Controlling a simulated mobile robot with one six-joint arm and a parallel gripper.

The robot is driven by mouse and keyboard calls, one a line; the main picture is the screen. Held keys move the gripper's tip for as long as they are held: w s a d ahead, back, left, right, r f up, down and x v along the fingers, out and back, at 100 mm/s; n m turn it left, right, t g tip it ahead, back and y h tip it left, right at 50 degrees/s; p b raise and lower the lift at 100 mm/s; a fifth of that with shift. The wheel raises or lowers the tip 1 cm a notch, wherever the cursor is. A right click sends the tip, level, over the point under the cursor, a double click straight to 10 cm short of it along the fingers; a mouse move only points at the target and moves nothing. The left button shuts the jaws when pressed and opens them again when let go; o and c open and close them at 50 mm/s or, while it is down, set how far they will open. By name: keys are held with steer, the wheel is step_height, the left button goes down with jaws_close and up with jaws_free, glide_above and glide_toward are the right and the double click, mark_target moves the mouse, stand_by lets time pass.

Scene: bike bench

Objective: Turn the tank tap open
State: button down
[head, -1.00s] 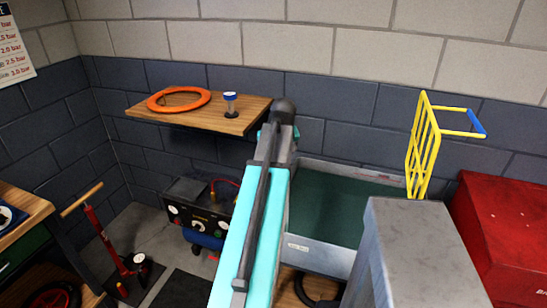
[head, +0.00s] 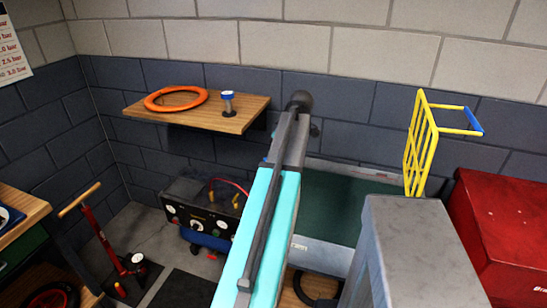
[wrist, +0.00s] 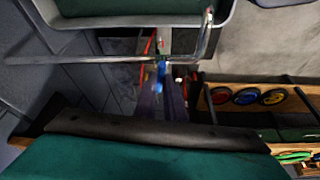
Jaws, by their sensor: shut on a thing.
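The tank (head: 320,253) is a pale grey basin with a dark green inside, behind my arm in the head view. In the wrist view, a pale rim over dark green (wrist: 130,24) at the top looks like the tank. A small blue piece, seemingly the tap's handle (wrist: 161,73), shows below a bent metal pipe. My gripper (wrist: 161,92) is shut on this blue piece, its dark fingers on either side and blurred. My gripper and the tap are hidden behind my arm in the head view. I cannot tell how far the tap is turned.
A wooden shelf (head: 232,120) holds an orange ring (head: 152,102) and a small blue-topped item (head: 228,103). A gauge unit (head: 190,208) sits left of my arm.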

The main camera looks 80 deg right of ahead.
steer(key=shift+s+d+n, duration=0.1)
steer(key=shift+n, duration=0.4)
steer(key=shift+y, duration=0.3)
steer(key=c, duration=1.8)
jaws_free()
steer(key=shift+c, duration=0.2)
steer(key=shift+r, duration=0.1)
steer(key=b+v, duration=0.2)
steer(key=v, duration=1.1)
steer(key=shift+r+b, duration=0.25)
steer(key=shift+b, duration=0.05)
steer(key=shift+s, duration=0.1)
